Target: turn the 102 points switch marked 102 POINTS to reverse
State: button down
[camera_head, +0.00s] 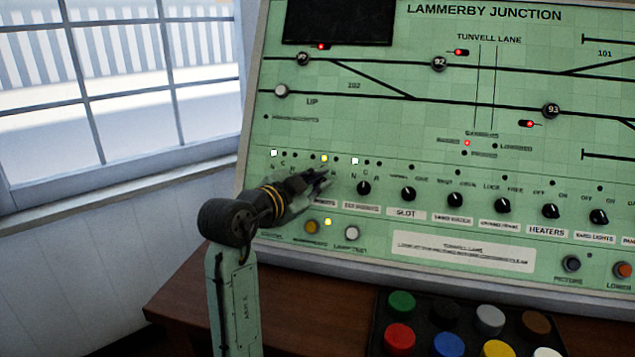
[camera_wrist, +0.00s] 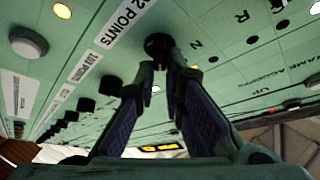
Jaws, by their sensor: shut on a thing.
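The 102 points switch is a small black rotary knob (camera_wrist: 158,42) on the green panel, above a label strip (camera_wrist: 125,20) that shows "2 POINTS", its start cut off by the frame edge. In the wrist view, my gripper (camera_wrist: 163,72) is shut on this knob, one finger on each side. I cannot tell which way the knob points.
A similar knob (camera_head: 363,188) sits close right of my gripper, with more knobs further right. Below are a yellowish button (camera_head: 312,227) and a pale button (camera_head: 352,233). A yellow lamp (camera_head: 324,158) is lit above my gripper. A tray of coloured buttons (camera_head: 456,322) lies in front.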

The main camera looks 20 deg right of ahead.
jog(key=c, duration=1.7)
grip_release()
jog(key=shift+d, duration=0.2)
jog(key=shift+a, duration=0.1)
jog(key=shift+s+a, duration=0.1)
jog(key=shift+a, duration=0.15)
jog(key=v, duration=1.1)
jog(key=shift+s+a, duration=0.1)
jog(key=shift+s, duration=0.05)
jog(key=shift+a+r, duration=0.1)
